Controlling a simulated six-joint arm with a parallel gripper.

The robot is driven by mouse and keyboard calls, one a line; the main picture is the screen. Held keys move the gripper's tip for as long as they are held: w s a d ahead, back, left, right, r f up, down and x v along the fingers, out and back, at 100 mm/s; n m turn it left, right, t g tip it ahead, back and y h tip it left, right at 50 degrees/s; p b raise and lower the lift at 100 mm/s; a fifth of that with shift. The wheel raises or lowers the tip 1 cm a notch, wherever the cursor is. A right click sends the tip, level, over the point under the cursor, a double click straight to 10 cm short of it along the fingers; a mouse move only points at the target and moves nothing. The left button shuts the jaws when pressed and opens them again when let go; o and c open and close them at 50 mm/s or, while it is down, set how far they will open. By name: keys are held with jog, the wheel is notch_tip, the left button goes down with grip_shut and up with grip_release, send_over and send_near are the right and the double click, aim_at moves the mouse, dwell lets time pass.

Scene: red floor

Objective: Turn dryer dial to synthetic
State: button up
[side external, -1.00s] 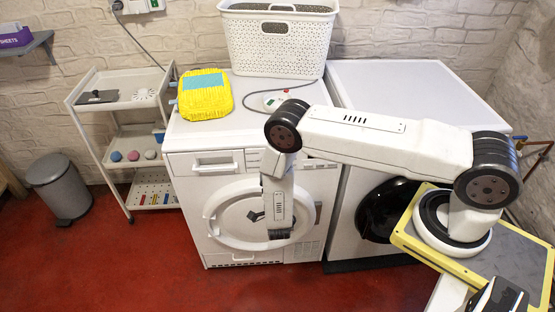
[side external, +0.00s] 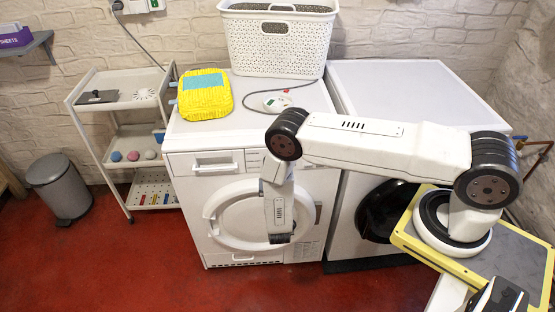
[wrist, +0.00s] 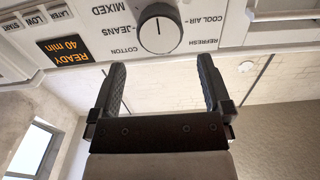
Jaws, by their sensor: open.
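The dryer (side external: 183,165) is the white machine on the left, with a round door below its control panel. In the side view my arm hides the dial, and the fingers cannot be made out.
An orange display (wrist: 64,47) reads READY 40 min beside several buttons.

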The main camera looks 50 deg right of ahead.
jog(key=shift+x, duration=3.8)
jog(key=c, duration=1)
jog(key=shift+m, duration=0.6)
jog(key=o, duration=1)
jog(key=shift+s+a, duration=0.15)
jog(key=v, duration=0.7)
jog(key=shift+s+a, duration=0.15)
jog(key=shift+a, duration=0.05)
